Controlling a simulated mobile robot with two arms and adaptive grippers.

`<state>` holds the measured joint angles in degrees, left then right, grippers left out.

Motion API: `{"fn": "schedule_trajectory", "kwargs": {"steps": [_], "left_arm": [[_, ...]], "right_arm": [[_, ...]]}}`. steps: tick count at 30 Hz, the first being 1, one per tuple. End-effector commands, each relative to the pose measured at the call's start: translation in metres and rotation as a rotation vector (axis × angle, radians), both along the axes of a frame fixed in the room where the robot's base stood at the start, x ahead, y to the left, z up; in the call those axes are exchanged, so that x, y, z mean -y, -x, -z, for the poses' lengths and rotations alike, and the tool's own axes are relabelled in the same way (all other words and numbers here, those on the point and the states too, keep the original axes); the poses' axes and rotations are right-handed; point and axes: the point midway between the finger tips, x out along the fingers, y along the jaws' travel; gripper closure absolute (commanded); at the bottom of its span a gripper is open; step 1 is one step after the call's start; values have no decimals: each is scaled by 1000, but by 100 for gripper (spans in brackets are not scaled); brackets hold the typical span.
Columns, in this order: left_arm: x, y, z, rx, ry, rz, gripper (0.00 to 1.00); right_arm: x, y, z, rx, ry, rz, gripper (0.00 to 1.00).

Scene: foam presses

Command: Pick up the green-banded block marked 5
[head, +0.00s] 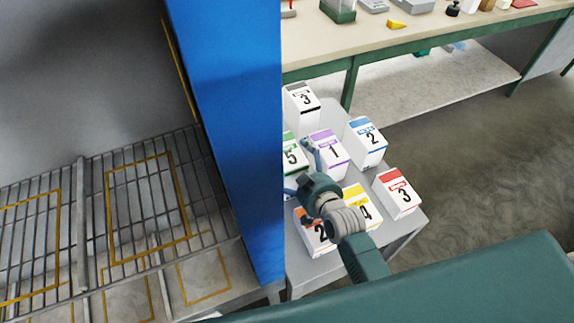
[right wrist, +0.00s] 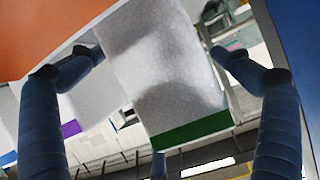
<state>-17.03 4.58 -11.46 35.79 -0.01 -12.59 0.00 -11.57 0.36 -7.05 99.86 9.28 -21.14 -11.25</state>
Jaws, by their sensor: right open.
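The green-banded block marked 5 (head: 291,152) stands on a small grey table, its left side cut off by the blue panel in the head view. My right gripper (head: 298,168) is over the table beside it, its fingers partly hidden by the blue panel. In the right wrist view, the white block with a green band (right wrist: 165,75) lies between the spread fingers of my right gripper (right wrist: 158,54). The fingers are open, and I cannot tell whether either touches the block. My left gripper is not in view.
Close by stand the purple 1 (head: 330,157), blue 2 (head: 367,145), black-topped 3 (head: 303,108), yellow 4 (head: 364,212), red 3 (head: 398,195) and orange 2 (head: 316,238) blocks. A tall blue panel (head: 235,140) borders the table's left. A long workbench (head: 440,45) stands behind.

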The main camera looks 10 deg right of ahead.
Motion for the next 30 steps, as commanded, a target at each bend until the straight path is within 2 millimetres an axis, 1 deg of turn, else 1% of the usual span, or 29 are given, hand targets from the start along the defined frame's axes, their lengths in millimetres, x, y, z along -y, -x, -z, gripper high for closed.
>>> {"fn": "schedule_trajectory", "kwargs": {"steps": [5,8,9,11,12,24,28,30], "left_arm": [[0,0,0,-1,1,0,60],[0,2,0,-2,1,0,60],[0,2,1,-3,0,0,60],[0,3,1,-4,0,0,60],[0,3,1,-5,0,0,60],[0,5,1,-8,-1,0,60],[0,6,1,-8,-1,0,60],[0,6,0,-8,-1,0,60]], "right_arm": [[0,0,1,-1,0,0,0],[0,0,0,-1,0,0,18],[0,0,0,-1,-1,0,26],[0,0,0,-1,-1,0,38],[0,0,1,-1,-1,0,45],[0,0,-1,-1,0,0,46],[0,0,-8,1,0,0,46],[0,0,-17,2,-2,-1,46]]}}
